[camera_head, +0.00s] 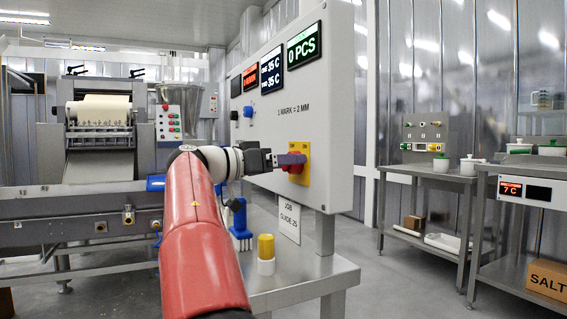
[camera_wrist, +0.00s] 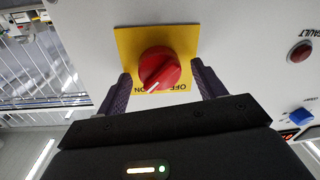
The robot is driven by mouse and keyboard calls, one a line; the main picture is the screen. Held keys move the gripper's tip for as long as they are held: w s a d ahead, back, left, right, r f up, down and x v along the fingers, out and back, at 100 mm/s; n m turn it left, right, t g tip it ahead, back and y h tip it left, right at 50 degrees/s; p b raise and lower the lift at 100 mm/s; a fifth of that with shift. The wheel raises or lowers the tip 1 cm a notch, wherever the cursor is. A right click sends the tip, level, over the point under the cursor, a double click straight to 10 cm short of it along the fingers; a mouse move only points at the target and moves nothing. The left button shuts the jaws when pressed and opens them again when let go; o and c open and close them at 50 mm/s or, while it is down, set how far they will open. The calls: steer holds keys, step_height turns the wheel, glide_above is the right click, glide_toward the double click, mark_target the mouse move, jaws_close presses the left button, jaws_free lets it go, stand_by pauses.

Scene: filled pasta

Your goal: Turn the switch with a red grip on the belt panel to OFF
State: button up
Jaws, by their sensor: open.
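The red switch grip (camera_head: 295,167) sits on a yellow plate (camera_head: 306,158) on the white belt panel (camera_head: 338,75). In the wrist view the red grip (camera_wrist: 160,68) fills the space before my gripper (camera_wrist: 161,78). Its white pointer line slants to the lower left, toward the upside-down ON mark; the OFF mark is on the right of the plate (camera_wrist: 185,38). My gripper is open, with one finger on each side of the grip. Whether the fingers touch it I cannot tell. In the head view my gripper (camera_head: 287,161) reaches the switch from the left and partly hides it.
Lit displays (camera_head: 304,46) are higher on the panel. A red button (camera_wrist: 300,52) and a blue knob (camera_wrist: 301,116) show in the wrist view. A yellow-topped container (camera_head: 266,252) and a blue brush (camera_head: 239,220) stand on the metal table below.

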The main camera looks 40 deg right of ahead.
steer(key=c, duration=1)
steer(key=shift+o, duration=0.2)
steer(key=shift+n, duration=0.3)
steer(key=shift+w+n+g+y+p, duration=0.15)
steer(key=shift+n+y+p, duration=0.1)
steer(key=shift+n+p, duration=3.4)
steer(key=shift+w+n+g+y+p, duration=0.2)
steer(key=shift+n+p, duration=2.45)
steer(key=shift+n, duration=2)
steer(key=shift+s+f, duration=0.1)
steer(key=shift+s, duration=0.05)
